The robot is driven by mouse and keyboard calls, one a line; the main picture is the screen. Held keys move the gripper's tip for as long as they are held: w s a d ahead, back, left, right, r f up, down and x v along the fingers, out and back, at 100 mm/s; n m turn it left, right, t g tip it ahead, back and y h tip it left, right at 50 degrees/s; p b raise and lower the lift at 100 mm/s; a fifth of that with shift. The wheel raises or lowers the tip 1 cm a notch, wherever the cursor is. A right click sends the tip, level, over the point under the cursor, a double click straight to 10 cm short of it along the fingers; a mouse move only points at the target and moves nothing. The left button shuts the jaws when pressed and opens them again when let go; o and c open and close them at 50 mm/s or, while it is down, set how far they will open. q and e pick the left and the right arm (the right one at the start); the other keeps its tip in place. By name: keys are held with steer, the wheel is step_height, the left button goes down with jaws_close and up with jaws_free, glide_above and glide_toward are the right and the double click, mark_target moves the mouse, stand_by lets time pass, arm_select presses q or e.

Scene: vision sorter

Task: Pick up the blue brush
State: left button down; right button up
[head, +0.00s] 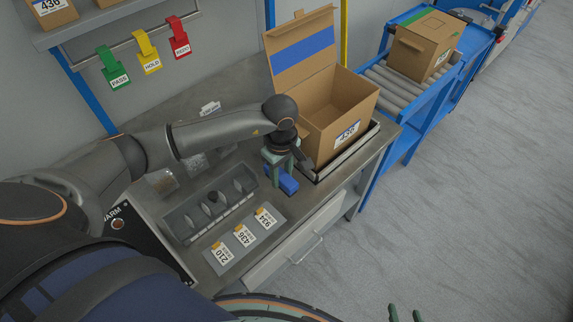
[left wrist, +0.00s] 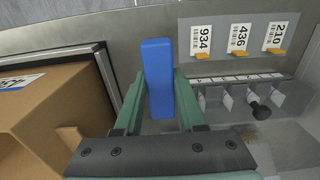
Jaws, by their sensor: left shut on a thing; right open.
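The blue brush (head: 288,184) shows as a plain blue block at the front of the workbench, just left of the open cardboard box. In the left wrist view the blue brush (left wrist: 158,65) stands out lengthwise between the green fingers. My left gripper (head: 281,165) points down and is shut on it; the left wrist view shows the left gripper (left wrist: 158,100) with a finger on each side. The brush's lower end is partly hidden, and I cannot tell whether it touches the bench. My right gripper (head: 405,315) is open and empty at the bottom edge, only its fingertips showing.
The open cardboard box (head: 327,122) labelled 436 stands right of the left gripper. A grey divided tray (head: 185,222) and a card strip (head: 224,258) with tags 210, 436 and 934 lie left. A roller conveyor (head: 385,83) carries another box (head: 425,47).

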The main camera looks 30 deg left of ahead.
arm_select(q)
steer(key=s+r, duration=0.5)
steer(key=s, duration=0.5)
steer(key=shift+s+d+r+p, duration=0.15)
steer(key=shift+d+r+p, duration=0.05)
steer(key=shift+r+p, duration=0.15)
steer(key=c, duration=1.1)
jaws_free()
jaws_close()
